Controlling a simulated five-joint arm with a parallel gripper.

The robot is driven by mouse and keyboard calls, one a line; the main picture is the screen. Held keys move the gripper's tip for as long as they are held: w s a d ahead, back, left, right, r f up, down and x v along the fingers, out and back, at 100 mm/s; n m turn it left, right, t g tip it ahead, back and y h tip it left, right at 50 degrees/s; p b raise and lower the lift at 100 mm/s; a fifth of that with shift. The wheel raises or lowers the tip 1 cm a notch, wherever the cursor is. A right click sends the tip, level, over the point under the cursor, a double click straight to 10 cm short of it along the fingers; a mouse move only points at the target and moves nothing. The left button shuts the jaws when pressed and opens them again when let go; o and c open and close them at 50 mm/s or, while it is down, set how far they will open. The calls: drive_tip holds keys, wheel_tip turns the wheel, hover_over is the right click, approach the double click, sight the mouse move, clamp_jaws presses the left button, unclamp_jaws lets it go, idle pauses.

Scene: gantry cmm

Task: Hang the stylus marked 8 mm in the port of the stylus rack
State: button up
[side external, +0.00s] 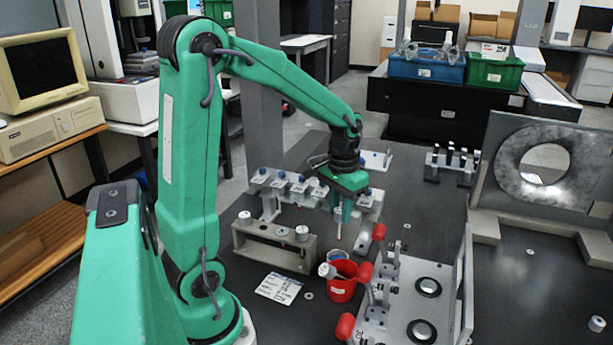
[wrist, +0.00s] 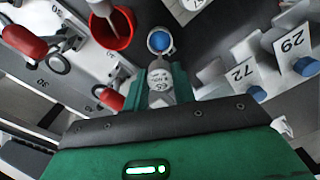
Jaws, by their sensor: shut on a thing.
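My gripper (side external: 342,208) is shut on a pale, slim stylus (side external: 338,231), which hangs roughly upright below it. In the wrist view, my gripper's green fingers (wrist: 164,88) close on both sides of the stylus's round grey-white head (wrist: 160,77); its small print is too blurred to read. Rack tags 72 (wrist: 243,72) and 29 (wrist: 294,43) show at right in the wrist view. I cannot tell which port is empty.
A grey block (side external: 275,246) stands front left. A fixture with red-handled clamps (side external: 388,325) is front right. Open dark table lies right of the rack.

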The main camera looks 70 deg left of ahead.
wheel_tip(320, 180, up, 13)
drive_tip(key=w+a, duration=0.4)
drive_tip(key=a, duration=0.3)
drive_tip(key=shift+d+f, duration=0.2)
drive_tip(key=shift+f, duration=2.45)
drive_tip(key=shift+f, duration=0.25)
wheel_tip(320, 180, down, 9)
drive_tip(key=shift+f, duration=0.2)
idle(1.0)
drive_tip(key=o, duration=0.9)
drive_tip(key=shift+o, duration=0.2)
drive_tip(key=shift+r, duration=0.1)
